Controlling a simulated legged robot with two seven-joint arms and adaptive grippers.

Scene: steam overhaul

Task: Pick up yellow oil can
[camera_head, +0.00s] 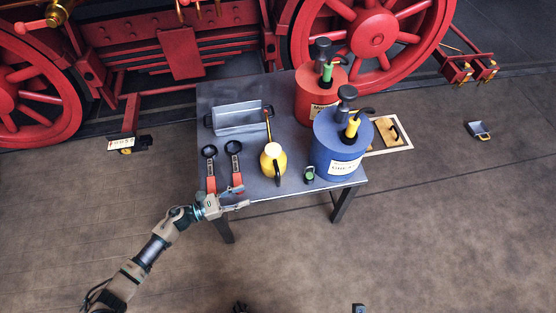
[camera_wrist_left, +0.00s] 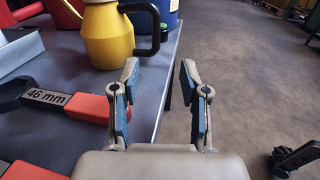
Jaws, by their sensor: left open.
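The yellow oil can (camera_head: 272,161) stands upright on the grey table, its long thin spout pointing up and back and its black handle toward the front edge. In the left wrist view the can (camera_wrist_left: 107,36) is ahead and to the left, with its black handle (camera_wrist_left: 152,32) just beyond the fingers. My left gripper (camera_head: 244,197) is at the table's front edge, in front and left of the can. It also shows in the left wrist view (camera_wrist_left: 158,90), with its fingers apart and nothing between them. My right gripper is not in view.
Two red-handled wrenches (camera_head: 211,168) lie left of the can. A metal tray (camera_head: 240,118) is behind it. A blue drum (camera_head: 338,145) and a red drum (camera_head: 316,98) stand to the right. A small green-and-black object (camera_head: 310,174) sits near the front edge. Open floor lies in front.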

